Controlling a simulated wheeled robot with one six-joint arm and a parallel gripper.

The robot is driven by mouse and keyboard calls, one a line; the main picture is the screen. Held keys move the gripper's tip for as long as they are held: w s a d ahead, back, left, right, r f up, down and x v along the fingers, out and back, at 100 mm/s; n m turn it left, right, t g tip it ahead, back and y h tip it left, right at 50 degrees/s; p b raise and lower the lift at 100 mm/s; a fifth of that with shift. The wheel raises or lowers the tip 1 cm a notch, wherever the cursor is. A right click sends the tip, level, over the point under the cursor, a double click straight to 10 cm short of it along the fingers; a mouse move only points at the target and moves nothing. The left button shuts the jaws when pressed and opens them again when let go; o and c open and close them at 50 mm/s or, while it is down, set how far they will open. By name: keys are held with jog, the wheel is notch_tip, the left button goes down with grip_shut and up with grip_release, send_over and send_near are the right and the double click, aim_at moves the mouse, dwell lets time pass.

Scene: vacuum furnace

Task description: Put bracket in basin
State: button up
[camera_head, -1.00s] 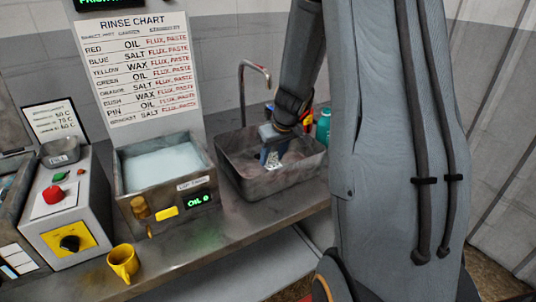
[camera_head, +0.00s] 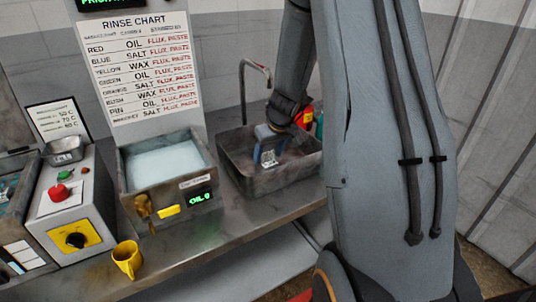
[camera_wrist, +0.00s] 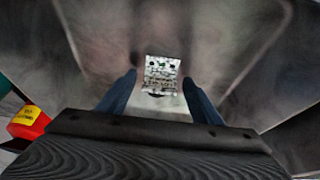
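The bracket is a small pale metal plate with dark holes; it shows in the head view (camera_head: 268,158) and the wrist view (camera_wrist: 162,75). It lies inside the grey metal basin (camera_head: 275,180), whose inner walls fill much of the wrist view (camera_wrist: 235,45). My gripper (camera_head: 267,148) is over the basin, pointing down. In the wrist view its two blue fingers (camera_wrist: 160,92) stand apart, with the bracket beyond and between them. Gaps show between the bracket and both fingers. The basin's right part is partly hidden by my arm.
A tap (camera_head: 255,68) rises behind the basin. A red bottle (camera_head: 305,116) with a yellow label stands behind it at the right. A bath of pale liquid (camera_head: 165,165) with an "OIL" display is left of the basin. A yellow mug (camera_head: 127,259) stands near the bench's front edge.

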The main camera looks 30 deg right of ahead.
jog(key=shift+r, duration=0.15)
jog(key=shift+r, duration=0.35)
jog(key=b+v, duration=0.1)
jog(key=v, duration=1)
jog(key=shift+s, duration=0.25)
jog(key=shift+r, duration=0.1)
